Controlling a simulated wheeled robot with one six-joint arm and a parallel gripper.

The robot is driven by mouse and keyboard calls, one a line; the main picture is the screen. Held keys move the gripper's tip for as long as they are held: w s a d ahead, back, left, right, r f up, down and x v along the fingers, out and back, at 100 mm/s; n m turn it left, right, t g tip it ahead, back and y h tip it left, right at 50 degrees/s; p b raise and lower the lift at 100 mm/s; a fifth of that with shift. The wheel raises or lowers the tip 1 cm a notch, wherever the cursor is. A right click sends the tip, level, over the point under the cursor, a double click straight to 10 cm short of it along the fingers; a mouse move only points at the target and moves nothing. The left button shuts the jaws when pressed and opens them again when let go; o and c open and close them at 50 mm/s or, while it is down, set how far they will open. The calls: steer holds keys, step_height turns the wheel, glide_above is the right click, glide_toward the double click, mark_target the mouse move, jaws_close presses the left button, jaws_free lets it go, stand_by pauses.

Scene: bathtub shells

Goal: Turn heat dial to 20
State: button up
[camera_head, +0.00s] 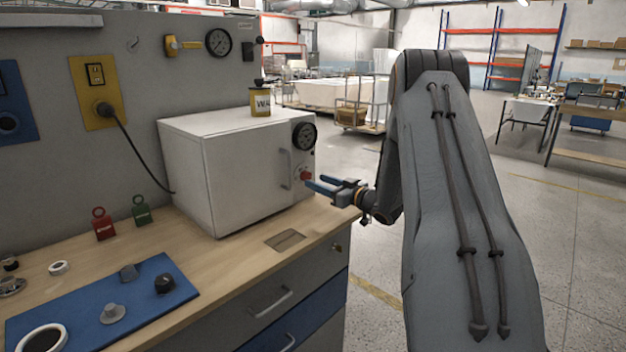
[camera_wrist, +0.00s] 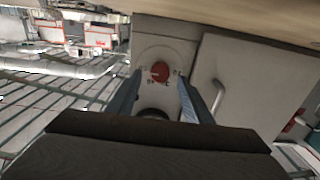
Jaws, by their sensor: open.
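The heat dial is a red knob (camera_head: 305,175) low on the right part of the front of a white oven-like box (camera_head: 235,170). Markings ring the dial, but they are too small to read surely. In the wrist view the red dial (camera_wrist: 160,71) shows between and beyond the two blue fingers, with the picture upside down. My gripper (camera_head: 318,186) is open and points at the dial from the right. In the head view its fingertips are very near the dial; I cannot tell whether they touch it.
A round black gauge (camera_head: 304,136) sits above the dial, and a door handle (camera_head: 286,170) stands out beside it. A yellow-labelled jar (camera_head: 260,101) is on top of the box. The workbench (camera_head: 215,262) holds a blue mat (camera_head: 75,306) with knobs, plus red and green tags.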

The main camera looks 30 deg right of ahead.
mark_target(309, 178)
steer(key=shift+x, duration=1.8)
steer(key=c, duration=1.1)
steer(key=shift+o, duration=0.2)
